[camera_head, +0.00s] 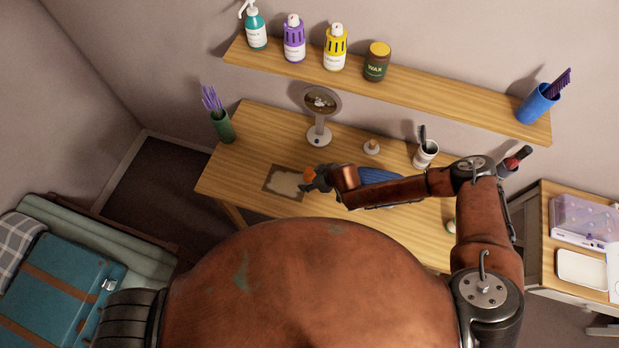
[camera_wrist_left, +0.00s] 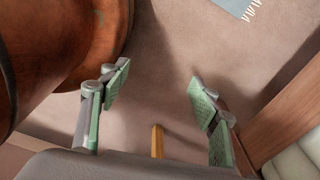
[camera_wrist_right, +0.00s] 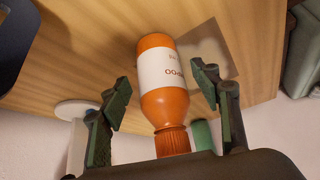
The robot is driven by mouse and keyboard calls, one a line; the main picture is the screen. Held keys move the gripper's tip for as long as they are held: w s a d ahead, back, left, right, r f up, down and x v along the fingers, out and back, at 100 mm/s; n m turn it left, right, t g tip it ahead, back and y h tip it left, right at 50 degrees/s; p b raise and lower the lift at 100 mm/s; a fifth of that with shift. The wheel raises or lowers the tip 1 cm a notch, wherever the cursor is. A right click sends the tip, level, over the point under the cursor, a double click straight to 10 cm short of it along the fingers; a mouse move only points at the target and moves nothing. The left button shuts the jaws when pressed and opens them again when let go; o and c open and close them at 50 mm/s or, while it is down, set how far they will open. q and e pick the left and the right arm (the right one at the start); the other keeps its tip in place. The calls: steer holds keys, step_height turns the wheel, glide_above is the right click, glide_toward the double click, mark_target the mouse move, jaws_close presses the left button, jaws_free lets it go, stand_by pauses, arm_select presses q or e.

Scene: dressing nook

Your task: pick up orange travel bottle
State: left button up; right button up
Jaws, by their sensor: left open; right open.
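The orange travel bottle (camera_wrist_right: 162,95) with a white label stands between the spread fingers of my right gripper (camera_wrist_right: 165,100) in the right wrist view, with its ribbed cap toward the gripper. A gap shows on each side, so the fingers do not touch it. In the head view a small orange part of the bottle (camera_head: 310,174) shows at the right gripper (camera_head: 318,184), over the table; the rest is hidden by the gripper. My left gripper (camera_wrist_left: 160,98) is open and empty above the floor in the left wrist view, away from the table.
The wooden table (camera_head: 245,150) holds a round mirror (camera_head: 321,108), a mat (camera_head: 284,182), a white cup (camera_head: 425,154) and a green vase (camera_head: 222,126). A shelf (camera_head: 440,103) with several bottles hangs above. A teal suitcase (camera_head: 55,290) lies at left.

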steer(key=shift+w+a+f, duration=0.1)
steer(key=shift+a+f, duration=0.1)
steer(key=shift+f, duration=0.1)
steer(key=c, duration=1.1)
arm_select(q)
steer(key=shift+w+d, duration=0.1)
steer(key=shift+w, duration=0.75)
arm_select(e)
steer(key=shift+c, duration=1.2)
